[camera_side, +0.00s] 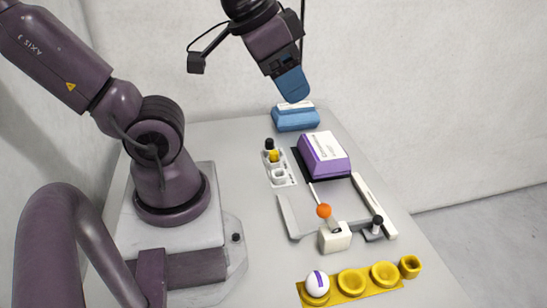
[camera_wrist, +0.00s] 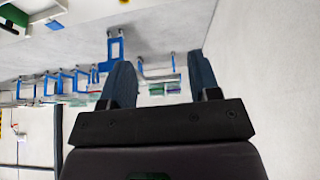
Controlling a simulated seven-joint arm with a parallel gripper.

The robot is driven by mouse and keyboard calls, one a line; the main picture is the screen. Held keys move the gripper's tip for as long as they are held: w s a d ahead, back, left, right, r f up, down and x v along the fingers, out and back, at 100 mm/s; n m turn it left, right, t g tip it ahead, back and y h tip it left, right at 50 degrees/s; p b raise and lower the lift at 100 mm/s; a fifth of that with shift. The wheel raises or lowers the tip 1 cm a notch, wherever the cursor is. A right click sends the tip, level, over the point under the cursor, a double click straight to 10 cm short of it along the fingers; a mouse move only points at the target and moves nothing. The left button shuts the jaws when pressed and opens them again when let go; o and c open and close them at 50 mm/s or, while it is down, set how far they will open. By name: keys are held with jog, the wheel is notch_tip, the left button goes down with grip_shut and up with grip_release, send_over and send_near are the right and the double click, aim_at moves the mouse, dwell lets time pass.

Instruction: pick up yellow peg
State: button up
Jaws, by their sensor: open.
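The yellow peg (camera_side: 274,156) is small and stands in a white holder (camera_side: 278,173) near the middle of the table in the side view. A black peg (camera_side: 269,144) stands just behind it in the same holder. My gripper (camera_side: 293,88) is high above the back of the table, up and to the right of the yellow peg and apart from it. In the wrist view my gripper (camera_wrist: 160,85) shows two blue fingers spread apart with nothing between them. The peg is not visible in the wrist view.
A blue carton (camera_side: 295,120) and a purple carton (camera_side: 324,155) stand behind and right of the holder. An orange ball (camera_side: 323,211) is near a white block (camera_side: 334,238). A yellow cup tray (camera_side: 367,290) with a white-and-purple egg (camera_side: 317,284) lies in front.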

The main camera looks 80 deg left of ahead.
jog(key=shift+o, duration=0.2)
jog(key=shift+d, duration=0.1)
dwell(0.4)
jog(key=n+g+y, duration=0.4)
jog(key=n+g, duration=0.2)
jog(key=n, duration=1.2)
send_near(274, 152)
jog(key=shift+x, duration=4.75)
jog(key=shift+c, duration=0.5)
jog(key=c, duration=0.9)
